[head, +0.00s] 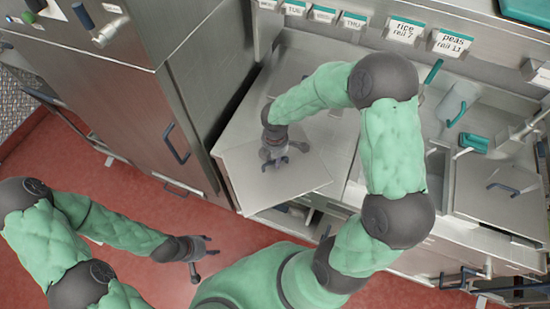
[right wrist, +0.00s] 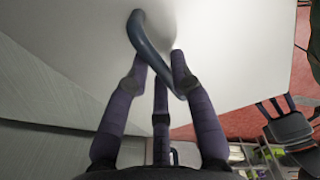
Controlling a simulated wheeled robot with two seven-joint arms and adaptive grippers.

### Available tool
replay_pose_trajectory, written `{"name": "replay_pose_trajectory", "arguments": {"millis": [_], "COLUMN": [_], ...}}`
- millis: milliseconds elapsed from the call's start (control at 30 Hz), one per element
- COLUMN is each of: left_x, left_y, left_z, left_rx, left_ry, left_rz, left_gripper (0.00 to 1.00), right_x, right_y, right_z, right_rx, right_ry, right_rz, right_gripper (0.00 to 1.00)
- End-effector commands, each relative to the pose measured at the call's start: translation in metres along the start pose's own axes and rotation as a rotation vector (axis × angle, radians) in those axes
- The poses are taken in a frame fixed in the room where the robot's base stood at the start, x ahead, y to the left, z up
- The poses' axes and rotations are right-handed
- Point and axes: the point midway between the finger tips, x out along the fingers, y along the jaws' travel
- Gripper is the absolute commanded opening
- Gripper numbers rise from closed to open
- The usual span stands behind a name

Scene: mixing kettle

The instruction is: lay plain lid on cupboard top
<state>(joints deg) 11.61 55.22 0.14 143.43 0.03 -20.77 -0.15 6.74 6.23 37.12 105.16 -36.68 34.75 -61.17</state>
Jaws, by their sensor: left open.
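The plain lid (head: 296,184) is a flat square steel plate with a dark blue bar handle. It is over the front part of the steel cupboard top (head: 317,68), and its near corner reaches past the front edge. Whether it touches the top, I cannot tell. My right gripper (head: 277,162) is above the lid, its fingers shut around the handle (right wrist: 148,45), which passes between them in the right wrist view. My left gripper (head: 205,264) is open and empty, low over the red floor at the left.
A tall steel cabinet (head: 110,100) stands at the left. On the right, the counter holds bins, teal-handled scoops (head: 474,142) and another steel lid (head: 500,196) with a dark handle. Labels (head: 405,30) line the back rail. Bare top shows behind the held lid.

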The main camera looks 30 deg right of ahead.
Motion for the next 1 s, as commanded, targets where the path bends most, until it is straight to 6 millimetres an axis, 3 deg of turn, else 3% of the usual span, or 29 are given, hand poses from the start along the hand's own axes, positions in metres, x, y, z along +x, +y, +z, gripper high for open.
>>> {"name": "replay_pose_trajectory", "arguments": {"millis": [467,1000], "left_x": [-0.004,-0.023], "left_y": [0.001,0.008], "left_z": [0.000,0.001], "left_rx": [0.000,0.000], "left_ry": [0.000,0.000], "left_rz": [0.000,0.000], "left_gripper": [0.49,0.49], "right_x": [-0.006,-0.102], "right_y": [0.000,0.001], "right_z": [0.000,0.000], "right_rx": [0.000,0.000], "right_ry": [0.000,0.000], "right_rz": [0.001,0.003], "right_gripper": [0.43,0.43]}}
